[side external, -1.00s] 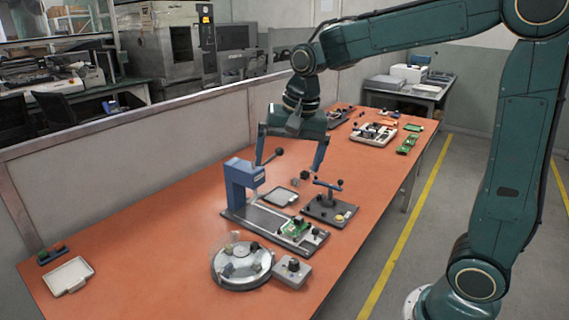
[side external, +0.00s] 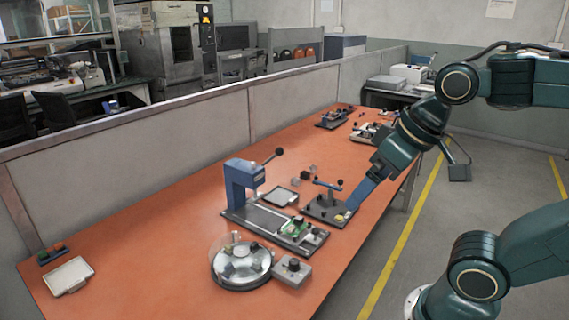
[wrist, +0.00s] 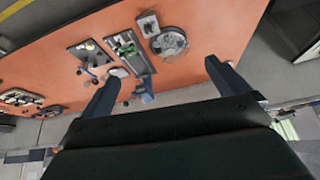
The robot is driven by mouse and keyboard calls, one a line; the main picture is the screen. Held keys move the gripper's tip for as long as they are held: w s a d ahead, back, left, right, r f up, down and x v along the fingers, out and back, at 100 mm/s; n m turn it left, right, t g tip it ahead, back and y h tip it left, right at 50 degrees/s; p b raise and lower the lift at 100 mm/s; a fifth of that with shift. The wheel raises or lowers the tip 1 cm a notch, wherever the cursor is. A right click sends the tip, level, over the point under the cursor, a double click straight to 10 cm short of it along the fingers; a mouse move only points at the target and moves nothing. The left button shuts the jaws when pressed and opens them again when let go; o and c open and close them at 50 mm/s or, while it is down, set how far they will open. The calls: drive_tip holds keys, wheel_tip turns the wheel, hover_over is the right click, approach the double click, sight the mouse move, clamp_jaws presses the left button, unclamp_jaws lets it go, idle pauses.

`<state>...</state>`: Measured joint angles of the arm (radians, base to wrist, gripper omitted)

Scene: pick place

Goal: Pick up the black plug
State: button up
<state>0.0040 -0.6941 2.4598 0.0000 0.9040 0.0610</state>
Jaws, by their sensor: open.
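A small black piece (side external: 304,176) that may be the black plug lies on the orange table behind the lever fixture, beside a small grey block (side external: 314,169). Several dark pieces, one of them black (side external: 254,246), also sit on the round turntable (side external: 240,283), so I cannot tell which is the plug. My gripper (side external: 352,203) is over the right side of the table, overlapping the lever fixture's right edge in the side view. In the wrist view my gripper (wrist: 164,70) has its two blue fingers wide apart with nothing between them.
A blue press (side external: 240,185) stands mid-table with a green board (side external: 297,227) on its base. The lever fixture (side external: 325,208) is to its right, a small tray (side external: 280,197) behind. A white tray (side external: 68,276) lies front left.

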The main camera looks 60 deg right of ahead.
drive_tip(key=shift+s+f+n, duration=0.3)
drive_tip(key=shift+s+n, duration=0.1)
drive_tip(key=shift+s, duration=0.25)
drive_tip(key=c, duration=1.4)
drive_tip(key=shift+o, duration=0.2)
drive_tip(key=shift+w, duration=0.15)
